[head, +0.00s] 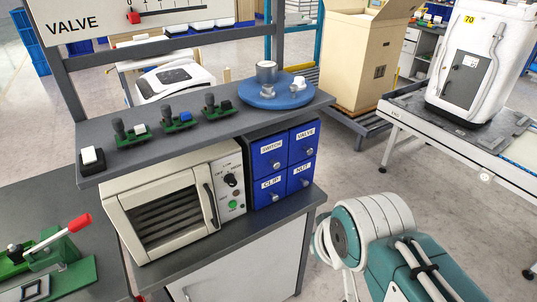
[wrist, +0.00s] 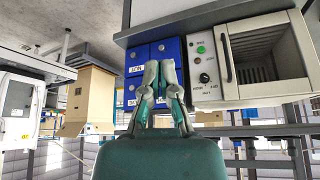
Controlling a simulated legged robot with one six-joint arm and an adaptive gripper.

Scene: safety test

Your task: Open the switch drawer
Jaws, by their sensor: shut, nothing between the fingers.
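The switch drawer (head: 270,160) is the upper left of the blue drawers in the head view, with a white SWITCH label and a round metal knob. It looks shut, flush with its neighbours. The valve drawer (head: 304,142) is to its right and the clip drawer (head: 270,190) below it. My gripper (wrist: 160,64) shows only in the wrist view, which is upside down. Its fingers are together and empty, in front of the blue drawer unit (wrist: 139,52). They hide much of the right-hand drawer column there, including the switch label. I cannot tell whether they touch it.
A white oven (head: 165,205) stands left of the drawers. The shelf (head: 205,135) above holds a blue round tray (head: 277,96) and several small switches. A cardboard box (head: 362,60) stands behind.

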